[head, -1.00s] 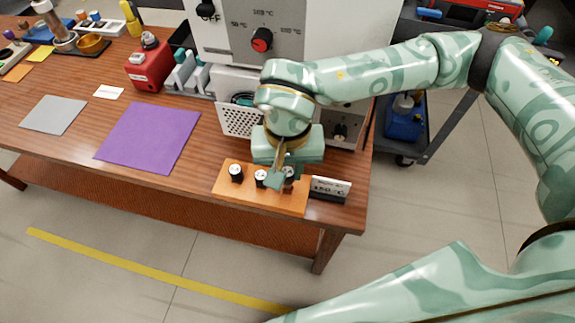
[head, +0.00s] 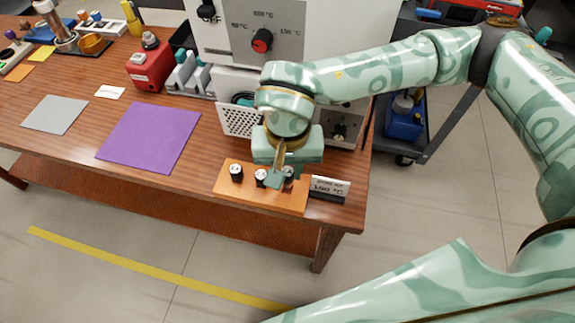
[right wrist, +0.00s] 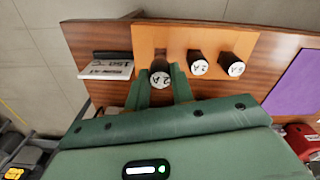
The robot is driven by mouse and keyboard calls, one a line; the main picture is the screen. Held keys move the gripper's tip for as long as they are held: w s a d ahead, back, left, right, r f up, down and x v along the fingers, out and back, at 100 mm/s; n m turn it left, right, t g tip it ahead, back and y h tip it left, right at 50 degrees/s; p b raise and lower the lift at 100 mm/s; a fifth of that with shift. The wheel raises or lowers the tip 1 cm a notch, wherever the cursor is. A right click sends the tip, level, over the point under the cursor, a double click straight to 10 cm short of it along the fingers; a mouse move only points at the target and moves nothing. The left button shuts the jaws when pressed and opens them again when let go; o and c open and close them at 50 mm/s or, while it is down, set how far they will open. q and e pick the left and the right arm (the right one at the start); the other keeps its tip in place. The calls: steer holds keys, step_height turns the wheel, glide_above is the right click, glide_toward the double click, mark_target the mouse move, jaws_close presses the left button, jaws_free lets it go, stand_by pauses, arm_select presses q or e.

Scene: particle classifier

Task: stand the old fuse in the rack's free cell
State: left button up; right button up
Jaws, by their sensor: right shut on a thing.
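The old fuse (right wrist: 159,78) is a dark cylinder with a white end marked "2 A". My right gripper (head: 277,178) is shut on it, one finger on each side in the right wrist view. It is at the sign end of the orange rack (head: 262,199); I cannot tell whether its base is fully down in a cell. In the head view the gripper partly hides it. Two other similar fuses (head: 236,172) (head: 261,178) stand upright in the rack, in a row with it. My left gripper is not in view.
A small sign (head: 330,187) stands beside the rack at the table's right end. A large white machine with a red knob (head: 262,40) and a perforated panel (head: 240,119) is behind. A purple mat (head: 150,136) lies left of the rack, with bare wood between.

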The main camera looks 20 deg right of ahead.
mark_target(288, 172)
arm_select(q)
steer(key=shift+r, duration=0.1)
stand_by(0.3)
